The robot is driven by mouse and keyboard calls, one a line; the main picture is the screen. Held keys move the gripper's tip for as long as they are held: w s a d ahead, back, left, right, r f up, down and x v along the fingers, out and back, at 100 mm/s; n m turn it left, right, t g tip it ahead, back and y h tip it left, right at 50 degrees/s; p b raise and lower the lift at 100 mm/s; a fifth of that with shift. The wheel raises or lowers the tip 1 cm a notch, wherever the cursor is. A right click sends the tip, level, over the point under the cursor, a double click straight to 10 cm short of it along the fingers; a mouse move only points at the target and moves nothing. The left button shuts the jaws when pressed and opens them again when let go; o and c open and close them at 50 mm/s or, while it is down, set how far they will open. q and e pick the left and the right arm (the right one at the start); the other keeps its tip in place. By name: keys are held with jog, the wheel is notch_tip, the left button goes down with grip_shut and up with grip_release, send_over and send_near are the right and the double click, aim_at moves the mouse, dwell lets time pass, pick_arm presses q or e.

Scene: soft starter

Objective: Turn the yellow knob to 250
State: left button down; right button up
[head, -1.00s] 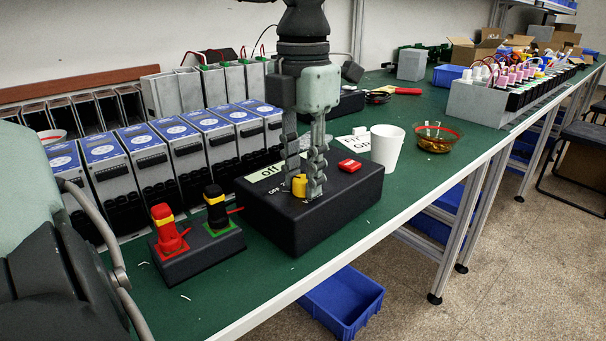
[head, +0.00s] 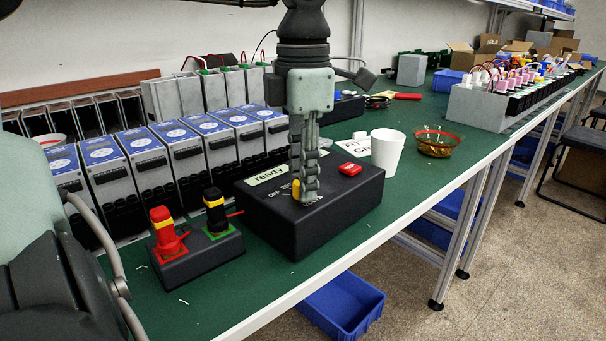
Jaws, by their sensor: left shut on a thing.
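The yellow knob (head: 296,188) stands on top of a black box (head: 262,218), mostly hidden behind the gripper's fingers. My left gripper (head: 304,186) comes down from above and is shut on the knob. The printed scale around the knob is partly covered; "OFF" shows to its left, but I cannot tell where the knob points. A label strip (head: 276,172) on the box reads "ready". A red button (head: 349,170) is to the right of the knob. My right gripper is not in view.
A small block with a red and a black plug (head: 200,262) sits left of the box. A white cup (head: 387,152) and a glass bowl (head: 435,145) stand to the right. A row of grey-blue units (head: 148,165) lines the back of the green table.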

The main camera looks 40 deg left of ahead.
pick_arm(q)
jog(key=shift+r, duration=0.1)
jog(key=c, duration=1.2)
grip_release()
notch_tip(320, 180, up, 12)
